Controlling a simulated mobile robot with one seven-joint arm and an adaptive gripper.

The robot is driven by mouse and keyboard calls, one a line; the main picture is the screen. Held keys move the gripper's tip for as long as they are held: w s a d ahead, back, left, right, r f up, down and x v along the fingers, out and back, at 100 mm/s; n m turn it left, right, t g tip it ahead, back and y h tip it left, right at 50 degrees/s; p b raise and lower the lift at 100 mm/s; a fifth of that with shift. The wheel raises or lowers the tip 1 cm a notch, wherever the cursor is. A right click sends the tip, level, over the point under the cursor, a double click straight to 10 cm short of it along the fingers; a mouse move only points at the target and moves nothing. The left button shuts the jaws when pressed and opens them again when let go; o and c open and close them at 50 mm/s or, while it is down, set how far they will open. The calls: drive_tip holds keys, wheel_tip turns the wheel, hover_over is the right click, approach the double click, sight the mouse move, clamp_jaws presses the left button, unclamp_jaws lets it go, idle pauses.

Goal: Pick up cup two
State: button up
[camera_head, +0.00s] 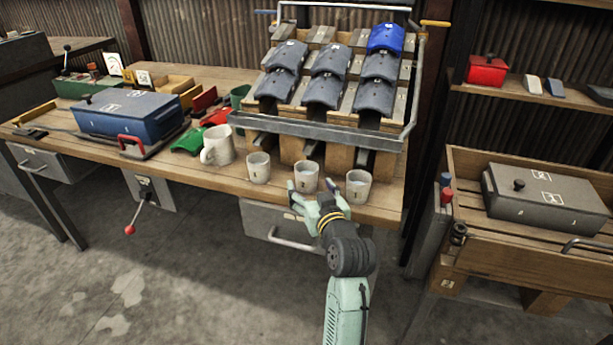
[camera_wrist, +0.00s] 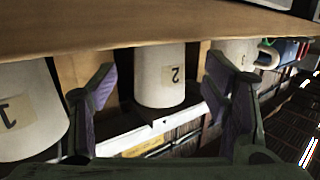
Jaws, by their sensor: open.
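Cup two is a small off-white cup with a tan label, the middle one of three in a row at the bench's front edge (camera_head: 306,176). In the wrist view cup two (camera_wrist: 160,62) appears upside down, its label reading 2. My gripper (camera_head: 311,187) is open in front of cup two. In the wrist view its fingers stand one on each side of the cup, with gaps. Cup one (camera_head: 358,187) is to the right in the head view; it shows at the left in the wrist view (camera_wrist: 28,115). Another similar cup (camera_head: 258,168) is to the left.
A larger white mug (camera_head: 217,145) stands left of the cups. Behind them is a metal-framed rack (camera_head: 320,130) with grey curved pieces and one blue one. A blue box (camera_head: 130,113) sits on the left of the workbench (camera_head: 110,150). A wooden cart stands right.

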drive_tip(key=shift+x, duration=1.1)
drive_tip(key=c, duration=1.3)
